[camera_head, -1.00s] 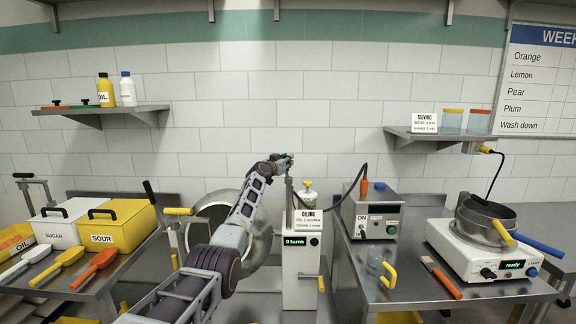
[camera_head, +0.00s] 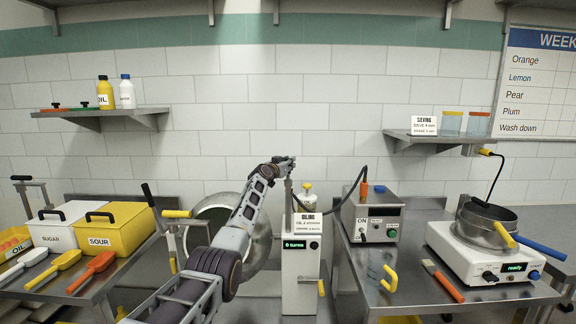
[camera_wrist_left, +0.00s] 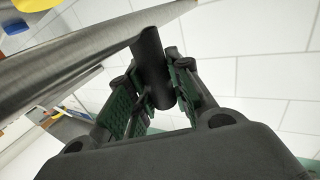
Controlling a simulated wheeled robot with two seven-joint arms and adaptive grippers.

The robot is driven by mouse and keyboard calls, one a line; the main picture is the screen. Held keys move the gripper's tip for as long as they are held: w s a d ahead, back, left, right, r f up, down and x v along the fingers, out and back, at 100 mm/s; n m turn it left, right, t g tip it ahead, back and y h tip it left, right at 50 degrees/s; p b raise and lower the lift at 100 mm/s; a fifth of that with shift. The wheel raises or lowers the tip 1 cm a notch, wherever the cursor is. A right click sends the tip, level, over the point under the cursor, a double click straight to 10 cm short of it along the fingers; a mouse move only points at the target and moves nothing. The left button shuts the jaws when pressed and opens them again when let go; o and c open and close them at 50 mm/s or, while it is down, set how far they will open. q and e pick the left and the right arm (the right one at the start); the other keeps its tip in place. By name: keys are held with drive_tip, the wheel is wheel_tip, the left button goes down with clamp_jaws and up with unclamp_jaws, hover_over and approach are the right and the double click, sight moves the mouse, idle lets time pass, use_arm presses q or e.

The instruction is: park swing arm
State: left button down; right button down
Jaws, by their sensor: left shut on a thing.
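In the left wrist view, the fingers (camera_wrist_left: 153,95) are closed around a dark cylindrical handle (camera_wrist_left: 150,52). The handle joins a long metal bar (camera_wrist_left: 90,62), which I take to be the swing arm. In the head view a thin metal post (camera_head: 289,204) rises from the stand to the gripper; the grip itself is too small to make out there. A tilted steel drum (camera_head: 218,213) sits behind my arm. My right gripper is not in view.
A sign (camera_head: 307,223) and a green display are on the stand's front. To the left are the SUGAR and SOUR bins (camera_head: 116,233).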

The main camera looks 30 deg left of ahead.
use_arm(q)
drive_tip(key=shift+d, duration=0.15)
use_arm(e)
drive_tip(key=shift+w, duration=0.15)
use_arm(q)
drive_tip(key=c, duration=1.5)
unclamp_jaws()
drive_tip(key=shift+c, duration=0.2)
drive_tip(key=shift+o, duration=1.3)
drive_tip(key=shift+d+r, duration=0.1)
drive_tip(key=shift+d, duration=0.05)
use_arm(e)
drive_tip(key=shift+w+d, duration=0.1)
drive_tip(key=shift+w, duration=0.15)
use_arm(q)
drive_tip(key=shift+s, duration=0.1)
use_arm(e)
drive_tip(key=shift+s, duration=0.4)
use_arm(q)
drive_tip(key=shift+s, duration=0.3)
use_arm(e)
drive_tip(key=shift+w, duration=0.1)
